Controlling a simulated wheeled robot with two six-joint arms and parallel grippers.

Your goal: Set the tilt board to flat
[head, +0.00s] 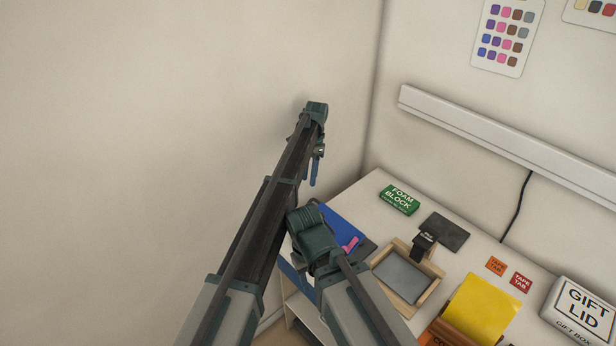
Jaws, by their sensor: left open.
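No part in the head view can be read clearly as the tilt board. A wooden frame with a grey panel (405,277) lies on the white table, and a black upright block with a small, unreadable white label (425,240) stands at its far edge. A dark flat plate (446,231) lies just behind the block. My left gripper (314,172) hangs with its blue fingers apart and empty, in front of the wall and to the left of these things in the picture. My right gripper cannot be made out.
A blue flat piece (337,220) with a pink item (350,244) is partly hidden by my arm. A green foam block (399,199), tape tabs (496,266), a yellow sheet (482,305) and a gift lid box (584,308) share the table. Walls close the corner behind.

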